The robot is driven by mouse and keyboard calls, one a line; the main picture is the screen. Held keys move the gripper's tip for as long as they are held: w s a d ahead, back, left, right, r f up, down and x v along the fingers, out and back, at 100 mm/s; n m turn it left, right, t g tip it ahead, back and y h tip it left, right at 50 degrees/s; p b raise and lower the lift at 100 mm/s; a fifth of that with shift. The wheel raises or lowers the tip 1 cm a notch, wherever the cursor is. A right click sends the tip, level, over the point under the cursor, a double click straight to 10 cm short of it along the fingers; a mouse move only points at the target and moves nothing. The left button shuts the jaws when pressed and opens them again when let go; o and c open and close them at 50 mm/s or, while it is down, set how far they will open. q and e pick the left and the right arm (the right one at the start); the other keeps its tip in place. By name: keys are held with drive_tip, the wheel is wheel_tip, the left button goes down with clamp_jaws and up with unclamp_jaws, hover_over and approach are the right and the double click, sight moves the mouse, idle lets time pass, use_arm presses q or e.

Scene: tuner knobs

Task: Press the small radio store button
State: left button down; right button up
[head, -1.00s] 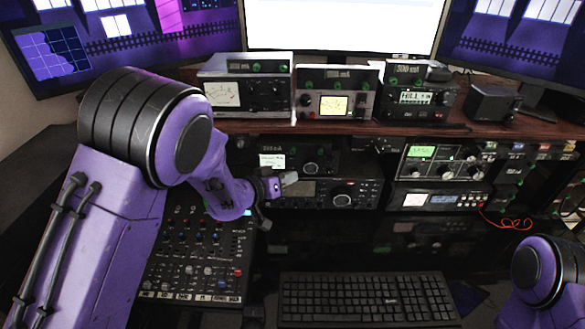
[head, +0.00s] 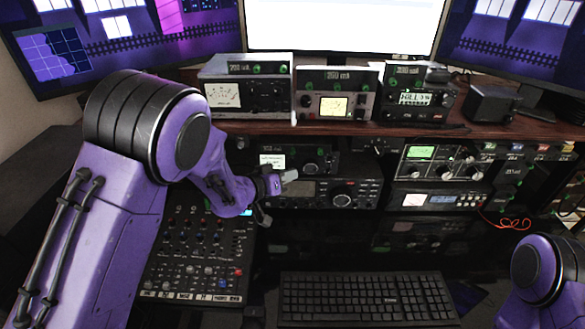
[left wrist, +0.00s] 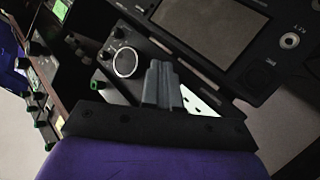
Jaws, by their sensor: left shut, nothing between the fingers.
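My left gripper (head: 288,176) reaches in from the left, shut and empty, its grey fingertips in front of the stacked radios in the middle of the lower shelf. I cannot make out the store button or tell whether the fingertips touch anything. My right gripper is out of view.
Three metered units, the middle one with a yellow screen (head: 334,107), stand on the wooden shelf (head: 350,129) above. A mixer (head: 195,262) lies below my left arm, and a keyboard (head: 368,297) is at the front. More radios (head: 440,163) stand to the right.

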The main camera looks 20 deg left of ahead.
use_arm(q)
drive_tip(key=shift+w, duration=0.25)
idle(0.4)
drive_tip(key=shift+s+d+p, duration=0.15)
drive_tip(key=shift+s+p, duration=0.15)
drive_tip(key=shift+s, duration=0.5)
drive_tip(key=s, duration=0.2)
drive_tip(key=s+d, duration=0.1)
drive_tip(key=s, duration=0.1)
drive_tip(key=shift+s+d+p, duration=0.2)
drive_tip(key=shift+s+p, duration=0.2)
